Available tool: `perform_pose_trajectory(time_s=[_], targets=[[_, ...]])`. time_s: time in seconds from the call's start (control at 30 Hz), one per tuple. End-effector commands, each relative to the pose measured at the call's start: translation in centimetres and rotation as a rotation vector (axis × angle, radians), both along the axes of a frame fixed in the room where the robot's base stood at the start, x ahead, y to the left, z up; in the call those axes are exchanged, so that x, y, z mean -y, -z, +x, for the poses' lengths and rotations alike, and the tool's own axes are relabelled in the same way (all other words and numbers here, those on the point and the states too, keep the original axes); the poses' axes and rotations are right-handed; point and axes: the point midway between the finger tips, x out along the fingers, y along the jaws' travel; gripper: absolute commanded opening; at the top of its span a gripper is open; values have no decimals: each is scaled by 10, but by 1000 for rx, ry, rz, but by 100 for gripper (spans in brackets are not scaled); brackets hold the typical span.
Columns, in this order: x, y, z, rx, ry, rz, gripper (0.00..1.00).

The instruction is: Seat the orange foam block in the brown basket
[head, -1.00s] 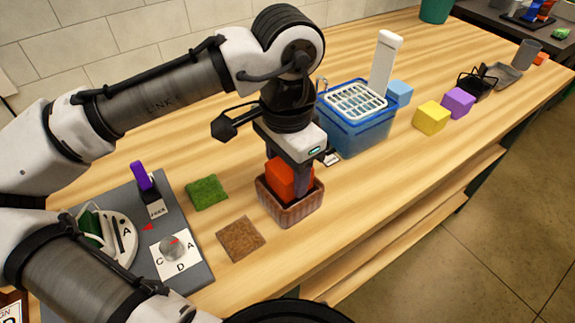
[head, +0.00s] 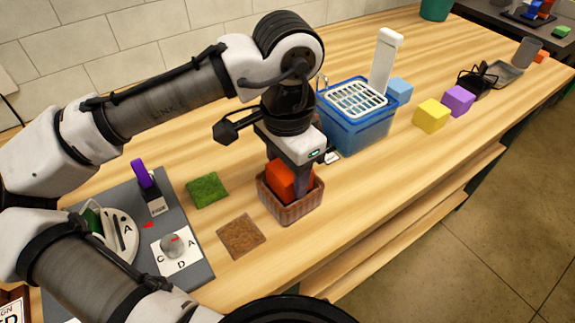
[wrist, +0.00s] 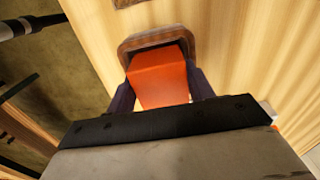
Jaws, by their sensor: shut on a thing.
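The orange foam block (head: 281,180) stands in the mouth of the brown basket (head: 291,207), its lower part hidden by the basket wall. My gripper (head: 291,184) points down into the basket, with its fingers on either side of the block. In the wrist view the orange block (wrist: 158,77) sits between the two dark fingers of my gripper (wrist: 160,92), and the basket rim (wrist: 150,38) shows beyond it. Whether the block rests on the basket floor cannot be seen.
A blue tub (head: 357,125) with a white grid stands behind the basket. Yellow (head: 431,116), purple (head: 458,100) and light blue (head: 399,90) blocks lie to the right.

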Motion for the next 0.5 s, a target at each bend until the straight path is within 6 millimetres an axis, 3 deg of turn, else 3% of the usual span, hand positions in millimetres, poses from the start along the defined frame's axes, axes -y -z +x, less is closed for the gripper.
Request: perform_pose_trajectory(time_s=[0.43,0.47,0.5], targets=[[0,0,0,1,0,-1,22],[0,0,0,1,0,-1,55],[0,0,0,1,0,-1,60]])
